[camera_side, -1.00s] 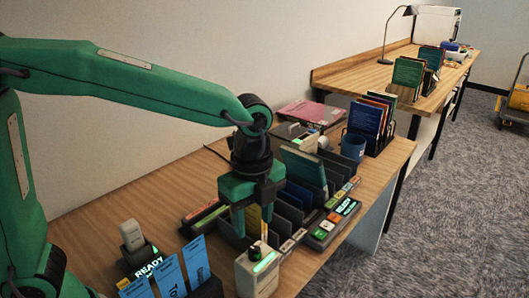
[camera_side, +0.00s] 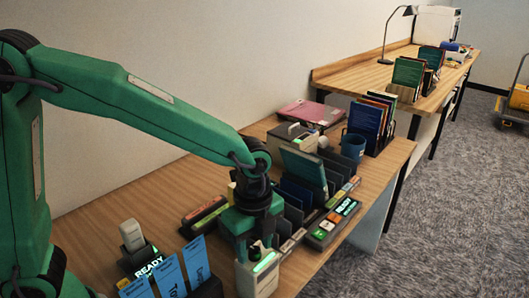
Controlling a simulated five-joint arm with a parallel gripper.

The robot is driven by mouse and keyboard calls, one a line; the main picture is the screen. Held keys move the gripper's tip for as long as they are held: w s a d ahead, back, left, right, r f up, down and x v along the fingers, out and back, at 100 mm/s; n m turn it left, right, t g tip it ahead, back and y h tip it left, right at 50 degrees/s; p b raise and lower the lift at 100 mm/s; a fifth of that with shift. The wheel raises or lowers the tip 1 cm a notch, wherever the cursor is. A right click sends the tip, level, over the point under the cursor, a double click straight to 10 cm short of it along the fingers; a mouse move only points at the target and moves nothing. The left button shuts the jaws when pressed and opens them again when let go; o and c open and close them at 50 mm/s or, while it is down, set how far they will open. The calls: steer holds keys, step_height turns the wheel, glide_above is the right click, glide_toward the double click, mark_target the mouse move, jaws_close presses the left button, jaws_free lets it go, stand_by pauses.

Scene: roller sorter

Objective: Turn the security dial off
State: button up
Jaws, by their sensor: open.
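A beige box (camera_side: 260,282) with a lit green strip stands at the near edge of the desk, at the bottom middle. A small black dial knob (camera_side: 257,247) sits on its top; I cannot read its setting. My gripper (camera_side: 257,243) points down over the box, its jaws open. One green finger is to the left of the knob and the other is to its right and behind. I cannot tell whether either finger touches the knob.
A roller sorter with dark dividers (camera_side: 292,195) lies behind the box. A panel with lit buttons (camera_side: 335,220) is to its right. A blue mug (camera_side: 353,146) is farther back.

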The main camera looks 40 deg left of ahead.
steer(key=shift+f, duration=0.25)
steer(key=c, duration=1)
steer(key=shift+n, duration=0.5)
steer(key=n, duration=1)
